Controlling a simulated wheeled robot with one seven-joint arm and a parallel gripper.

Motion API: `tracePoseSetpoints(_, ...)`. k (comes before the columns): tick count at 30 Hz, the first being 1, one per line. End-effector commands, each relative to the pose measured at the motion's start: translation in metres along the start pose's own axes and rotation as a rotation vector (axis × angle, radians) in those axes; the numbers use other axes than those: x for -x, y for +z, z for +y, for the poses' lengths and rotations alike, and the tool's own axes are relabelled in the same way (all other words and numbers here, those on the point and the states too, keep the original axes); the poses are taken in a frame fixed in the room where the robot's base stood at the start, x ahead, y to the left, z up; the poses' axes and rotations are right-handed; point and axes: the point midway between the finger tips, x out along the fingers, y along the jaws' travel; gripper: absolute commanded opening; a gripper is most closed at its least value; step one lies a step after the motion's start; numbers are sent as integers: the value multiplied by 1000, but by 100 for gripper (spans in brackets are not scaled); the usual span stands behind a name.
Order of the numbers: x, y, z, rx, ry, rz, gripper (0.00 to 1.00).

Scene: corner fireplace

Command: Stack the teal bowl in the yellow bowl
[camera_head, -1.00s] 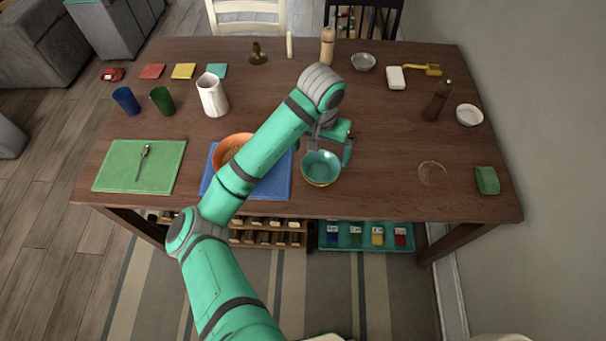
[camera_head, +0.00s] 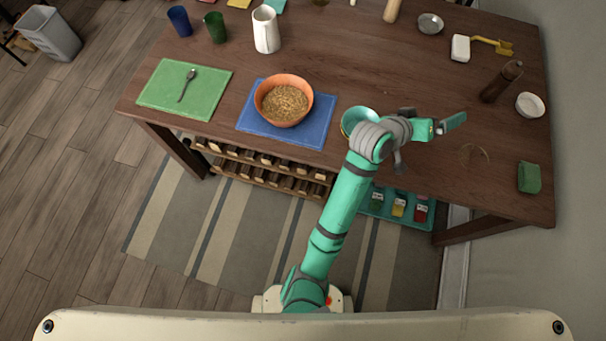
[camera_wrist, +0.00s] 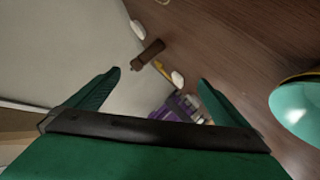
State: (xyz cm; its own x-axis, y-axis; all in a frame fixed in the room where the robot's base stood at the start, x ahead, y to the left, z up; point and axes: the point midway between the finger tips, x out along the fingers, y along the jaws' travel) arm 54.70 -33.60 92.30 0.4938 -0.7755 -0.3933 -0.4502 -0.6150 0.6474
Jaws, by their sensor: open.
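The teal bowl (camera_head: 358,114) is on the table near its front edge, partly hidden behind my arm. A thin yellow edge of the yellow bowl (camera_head: 344,128) shows around and under it, so the teal bowl appears to sit inside the yellow one. In the wrist view the teal bowl (camera_wrist: 301,112) is cut off at the right edge. My gripper (camera_head: 446,124) is to the right of the bowls, apart from them, above the table. In the wrist view its fingers (camera_wrist: 160,78) are spread with nothing between them.
An orange bowl (camera_head: 284,86) of grain stands on a blue mat (camera_head: 318,128), left of the bowls. A brown bottle (camera_head: 502,80), white bowl (camera_head: 530,105) and green sponge (camera_head: 528,177) are at the right. A faint ring (camera_head: 474,156) lies on the table near my gripper.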

Motion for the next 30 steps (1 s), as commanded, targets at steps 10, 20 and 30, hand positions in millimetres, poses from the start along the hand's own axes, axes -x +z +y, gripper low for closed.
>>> tracePoseSetpoints(10,41,39,-44,145,-98,300,100)
tracePoseSetpoints(20,103,89,-89,164,-274,460,100)
tracePoseSetpoints(30,216,166,-126,47,-549,557,100)
